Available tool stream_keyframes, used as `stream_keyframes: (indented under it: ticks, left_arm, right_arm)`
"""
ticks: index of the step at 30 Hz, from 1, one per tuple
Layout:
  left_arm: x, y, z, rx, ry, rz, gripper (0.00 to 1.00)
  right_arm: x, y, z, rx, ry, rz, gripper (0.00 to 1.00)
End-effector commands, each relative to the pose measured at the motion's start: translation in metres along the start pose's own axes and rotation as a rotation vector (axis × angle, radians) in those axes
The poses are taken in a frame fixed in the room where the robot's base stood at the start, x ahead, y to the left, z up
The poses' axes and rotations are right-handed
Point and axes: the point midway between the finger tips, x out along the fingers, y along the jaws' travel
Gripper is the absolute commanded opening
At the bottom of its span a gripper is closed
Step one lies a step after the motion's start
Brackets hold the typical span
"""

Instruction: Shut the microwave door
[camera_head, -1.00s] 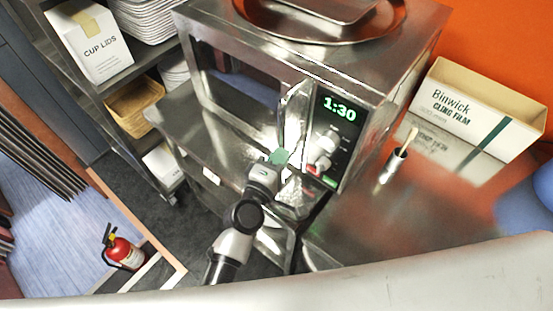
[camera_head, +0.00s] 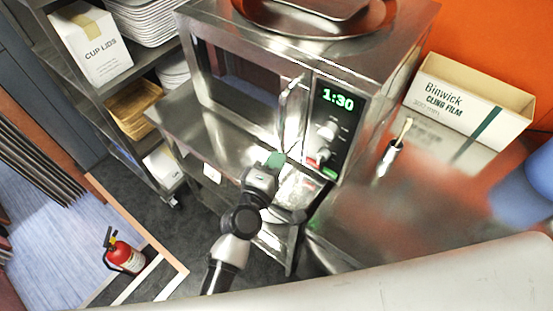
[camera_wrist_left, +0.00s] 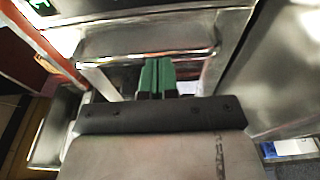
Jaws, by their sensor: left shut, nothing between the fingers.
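The steel microwave (camera_head: 318,50) stands on a steel counter, with a lit 1:30 display on its control panel. Its door (camera_head: 240,82) has a dark window and a bright upright handle (camera_head: 292,108) at its right side. The door looks nearly flush with the front, but I cannot tell whether a small gap remains. My left gripper (camera_head: 276,160), with green fingertips, is in front of and below the handle, apparently apart from it. It is shut and empty; its green fingers (camera_wrist_left: 157,76) lie together in the left wrist view. My right gripper is not in view.
A cling film box (camera_head: 465,105) and a brush-like tool in a steel holder (camera_head: 388,160) are right of the microwave. A shelf rack with a cup lids box (camera_head: 92,45) stands left. A fire extinguisher (camera_head: 124,252) is on the floor. A tray (camera_head: 310,12) lies on top of the microwave.

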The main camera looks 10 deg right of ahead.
Motion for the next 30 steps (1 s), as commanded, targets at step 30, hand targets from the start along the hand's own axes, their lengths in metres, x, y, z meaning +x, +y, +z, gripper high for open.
stream_keyframes:
  ticks: [30]
  left_arm:
    - [-0.073, -0.013, 0.069, 0.022, 0.001, -0.026, 0.0]
  right_arm:
    - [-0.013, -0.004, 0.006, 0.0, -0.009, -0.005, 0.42]
